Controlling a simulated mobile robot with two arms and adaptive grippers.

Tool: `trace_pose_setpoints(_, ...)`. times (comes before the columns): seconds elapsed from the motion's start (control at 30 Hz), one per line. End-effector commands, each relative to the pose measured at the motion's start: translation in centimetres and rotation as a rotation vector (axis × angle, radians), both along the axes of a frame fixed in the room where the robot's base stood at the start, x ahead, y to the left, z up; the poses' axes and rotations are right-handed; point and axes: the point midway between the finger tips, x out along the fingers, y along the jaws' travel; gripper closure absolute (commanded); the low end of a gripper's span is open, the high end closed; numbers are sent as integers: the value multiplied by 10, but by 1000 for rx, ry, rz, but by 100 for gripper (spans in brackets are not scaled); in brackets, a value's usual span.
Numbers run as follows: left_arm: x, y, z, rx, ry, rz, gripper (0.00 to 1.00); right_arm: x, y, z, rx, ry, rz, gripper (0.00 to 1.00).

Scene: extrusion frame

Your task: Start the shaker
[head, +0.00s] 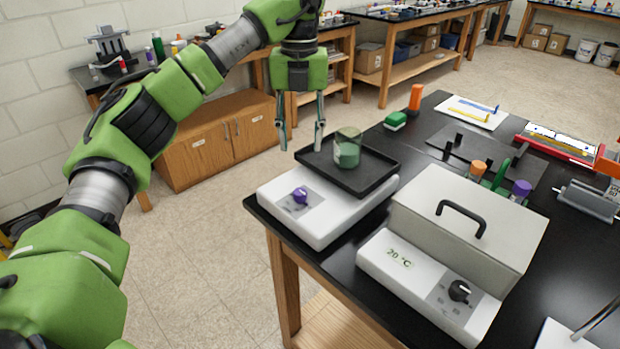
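The shaker (322,228) is a white box with a black tray (372,182) on top, at the left corner of the black bench. A purple knob (300,197) sits on a grey panel on its sloped front. A glass beaker with green contents (347,150) stands upright on the tray. My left gripper (300,150) points down with its two fingers apart and nothing between them. It appears above or behind the tray's far left corner, left of the beaker; its exact height is hard to tell. My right gripper is not in view.
A white bath with a grey lid (470,222), a black knob and a "20 °C" display stands right of the shaker. Behind are a green block (395,121), an orange bottle (415,97), a dark rack and a red tray (560,143). Floor left of the bench is clear.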

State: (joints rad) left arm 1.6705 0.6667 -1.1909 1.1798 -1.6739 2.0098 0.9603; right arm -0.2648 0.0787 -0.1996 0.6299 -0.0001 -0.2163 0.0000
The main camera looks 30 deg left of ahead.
Motion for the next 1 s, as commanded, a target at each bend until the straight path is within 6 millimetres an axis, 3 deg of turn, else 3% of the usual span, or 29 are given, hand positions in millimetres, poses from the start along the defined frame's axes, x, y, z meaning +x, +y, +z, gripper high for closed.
trace_pose_setpoints(0.33, -2, 0, -64, 0, 7, -3, 62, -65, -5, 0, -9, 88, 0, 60)
trace_pose_setpoints(0.47, -2, -1, -90, -2, 6, -4, 62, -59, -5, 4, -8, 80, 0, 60)
trace_pose_setpoints(0.7, -2, -1, -125, -2, 2, -5, 62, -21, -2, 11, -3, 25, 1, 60)
trace_pose_setpoints(1.0, -1, -2, -135, -4, 0, -6, 62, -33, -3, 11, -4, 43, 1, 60)
